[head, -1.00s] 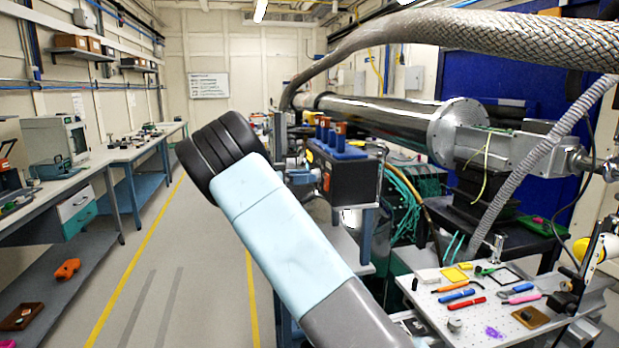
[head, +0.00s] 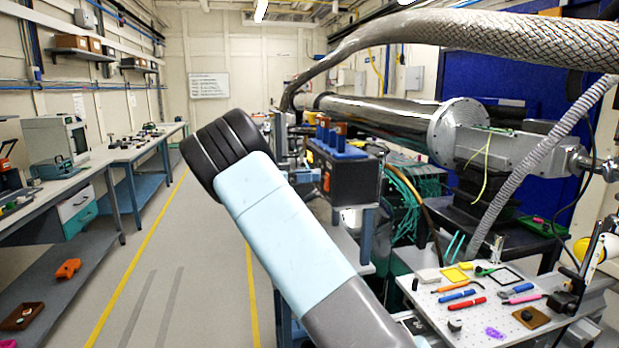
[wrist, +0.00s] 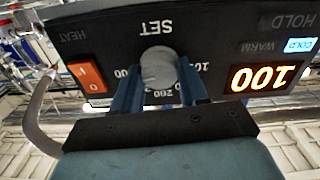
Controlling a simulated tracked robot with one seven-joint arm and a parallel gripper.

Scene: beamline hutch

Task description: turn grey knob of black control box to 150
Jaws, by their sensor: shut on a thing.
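The black control box (head: 352,180) stands right of my arm in the head view, with an orange switch on its left face. In the wrist view the box's panel (wrist: 215,35) shows upside down. The grey knob (wrist: 157,68) sits under the SET label, with scale numbers around it, partly hidden by my fingers. My gripper (wrist: 158,82) is shut on the knob, one blue-grey finger on each side. The lit orange display (wrist: 265,78) reads 100, upside down in this view. The knob's pointer mark cannot be made out. My gripper is not clear in the head view.
An orange rocker switch (wrist: 86,77) is beside the knob, and a blue COLD light (wrist: 299,45) is above the display. A grey hose (wrist: 45,115) hangs at the left. A perforated tool board (head: 480,310) stands right of my arm; the aisle floor (head: 200,270) is clear.

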